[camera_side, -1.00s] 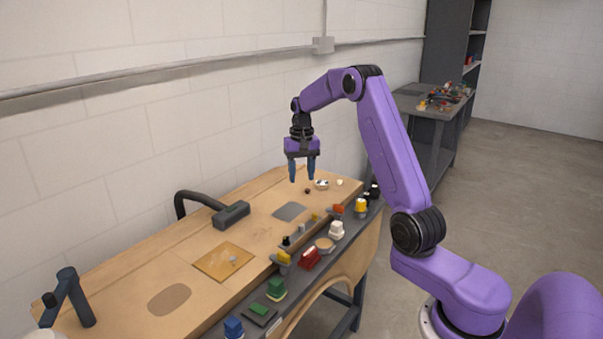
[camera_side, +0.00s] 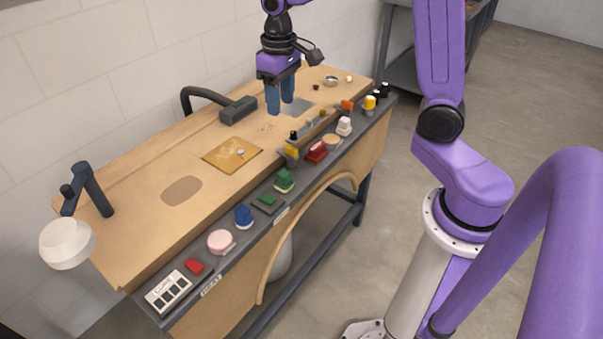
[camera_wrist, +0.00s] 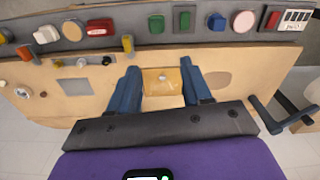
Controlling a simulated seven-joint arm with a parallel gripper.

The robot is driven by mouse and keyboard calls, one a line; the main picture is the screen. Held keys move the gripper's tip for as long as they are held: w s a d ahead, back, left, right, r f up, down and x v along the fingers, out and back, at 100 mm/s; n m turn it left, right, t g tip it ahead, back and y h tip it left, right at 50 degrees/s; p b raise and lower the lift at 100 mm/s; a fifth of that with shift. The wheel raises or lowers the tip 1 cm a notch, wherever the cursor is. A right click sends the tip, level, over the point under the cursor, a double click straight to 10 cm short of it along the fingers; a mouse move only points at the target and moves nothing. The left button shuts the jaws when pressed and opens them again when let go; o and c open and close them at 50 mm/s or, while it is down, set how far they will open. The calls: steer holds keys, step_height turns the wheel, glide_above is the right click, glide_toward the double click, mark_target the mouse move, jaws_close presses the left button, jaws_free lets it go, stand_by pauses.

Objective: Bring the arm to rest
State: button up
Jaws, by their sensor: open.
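My gripper (camera_side: 280,106) hangs fingers-down above the wooden workbench (camera_side: 140,224) in the side view. Its two blue fingers are apart, with nothing between them. In the wrist view my gripper (camera_wrist: 162,88) also shows open, with a yellowish square plate (camera_wrist: 164,80) seen beyond and between the fingers. That plate (camera_side: 232,154) lies on the bench to the left of my gripper in the side view, with a small grey piece on it.
A dark strip along the bench front holds several coloured items, among them a red one (camera_side: 316,151), a blue one (camera_side: 243,216) and a pink one (camera_side: 221,241). A black curved-arm fixture (camera_side: 238,109) stands behind.

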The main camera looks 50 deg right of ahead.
steer(key=s+a+n, duration=0.2)
steer(key=s+n, duration=0.3)
steer(key=s, duration=0.8)
steer(key=s+a+f+n, duration=0.1)
steer(key=s+n, duration=0.5)
steer(key=s, duration=0.7)
steer(key=shift+s+a+f, duration=0.2)
steer(key=shift+a+f, duration=0.05)
steer(key=shift+a, duration=0.25)
steer(key=shift+w, duration=0.1)
